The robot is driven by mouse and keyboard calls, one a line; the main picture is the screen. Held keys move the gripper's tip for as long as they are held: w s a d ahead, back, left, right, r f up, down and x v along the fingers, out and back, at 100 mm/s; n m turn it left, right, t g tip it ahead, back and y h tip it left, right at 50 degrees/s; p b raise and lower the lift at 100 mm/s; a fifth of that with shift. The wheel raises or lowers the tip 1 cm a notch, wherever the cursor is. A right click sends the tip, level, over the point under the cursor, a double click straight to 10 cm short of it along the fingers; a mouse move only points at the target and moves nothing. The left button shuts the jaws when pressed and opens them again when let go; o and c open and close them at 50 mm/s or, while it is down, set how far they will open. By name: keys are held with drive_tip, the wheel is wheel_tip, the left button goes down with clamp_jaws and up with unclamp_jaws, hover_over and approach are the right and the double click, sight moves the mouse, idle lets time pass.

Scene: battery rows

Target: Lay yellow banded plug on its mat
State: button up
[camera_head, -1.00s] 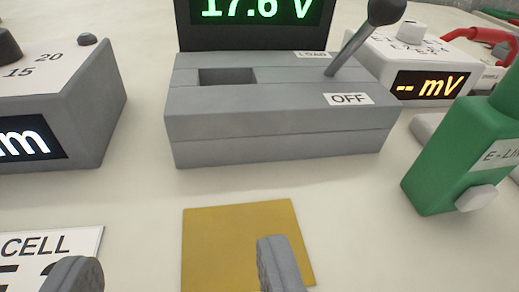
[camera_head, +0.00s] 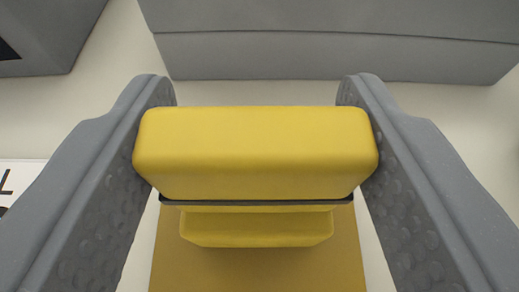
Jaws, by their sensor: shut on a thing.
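The yellow plug (camera_head: 256,145) with a thin dark band fills the middle of the view. My gripper (camera_head: 256,130) is shut on it, one grey finger pressed against each side. A narrower yellow part of the plug shows below the band. The mustard-yellow mat (camera_head: 180,262) lies beneath the plug, and the plug covers much of it. I cannot tell whether the plug touches the mat.
A grey box (camera_head: 330,55) stands behind the mat. Part of another dark grey box (camera_head: 45,35) is at the upper left. A white card (camera_head: 15,180) with black lettering shows at the left edge. Pale tabletop lies between them.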

drive_tip(key=o, duration=1)
drive_tip(key=shift+r, duration=0.1)
drive_tip(key=p+v, duration=0.2)
drive_tip(key=v, duration=1)
